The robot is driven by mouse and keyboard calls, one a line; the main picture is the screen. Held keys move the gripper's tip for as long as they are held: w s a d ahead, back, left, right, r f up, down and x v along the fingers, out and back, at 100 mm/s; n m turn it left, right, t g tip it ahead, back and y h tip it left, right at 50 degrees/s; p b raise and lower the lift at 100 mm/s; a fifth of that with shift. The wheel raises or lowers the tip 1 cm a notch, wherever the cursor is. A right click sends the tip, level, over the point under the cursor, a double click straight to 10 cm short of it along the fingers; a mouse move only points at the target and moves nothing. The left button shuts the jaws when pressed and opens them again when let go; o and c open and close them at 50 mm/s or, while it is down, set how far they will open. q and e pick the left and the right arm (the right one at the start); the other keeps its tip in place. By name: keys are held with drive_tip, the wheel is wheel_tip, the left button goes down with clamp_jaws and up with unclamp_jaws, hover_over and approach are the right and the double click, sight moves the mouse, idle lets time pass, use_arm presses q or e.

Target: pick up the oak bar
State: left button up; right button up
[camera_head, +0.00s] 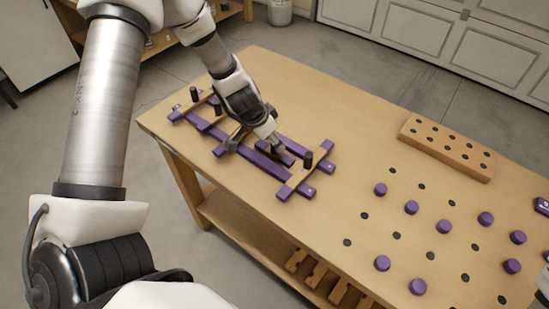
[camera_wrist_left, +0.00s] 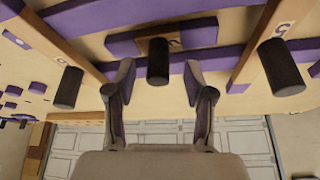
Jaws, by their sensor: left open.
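Several oak bars with dark upright pegs lie across purple rails on the bench. One oak bar (camera_head: 294,182) is at the right end, and another (camera_head: 187,107) is at the left end. My left gripper (camera_head: 276,146) is open above the rails, between these end bars, and hides part of the middle. In the left wrist view, the open fingers (camera_wrist_left: 158,76) stand either side of a dark peg (camera_wrist_left: 158,58). Oak bars show to the left (camera_wrist_left: 55,42) and right (camera_wrist_left: 262,35), each with a peg. I cannot tell whether the fingers touch the middle peg.
An oak block with holes (camera_head: 448,147) lies on the bench (camera_head: 330,110) to the right. Several purple round pegs (camera_head: 411,207) and dark holes cover the bench's near right area. The strip between the rails and the block is clear. Wooden pieces lie on the lower shelf.

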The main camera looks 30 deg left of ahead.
use_arm(q)
drive_tip(key=shift+b+x, duration=0.3)
drive_tip(key=shift+x, duration=0.75)
drive_tip(key=shift+r, duration=0.3)
drive_tip(key=shift+s, duration=0.2)
drive_tip(key=shift+c, duration=0.7)
clamp_jaws()
drive_tip(key=shift+r+p, duration=0.1)
drive_tip(key=shift+p, duration=0.2)
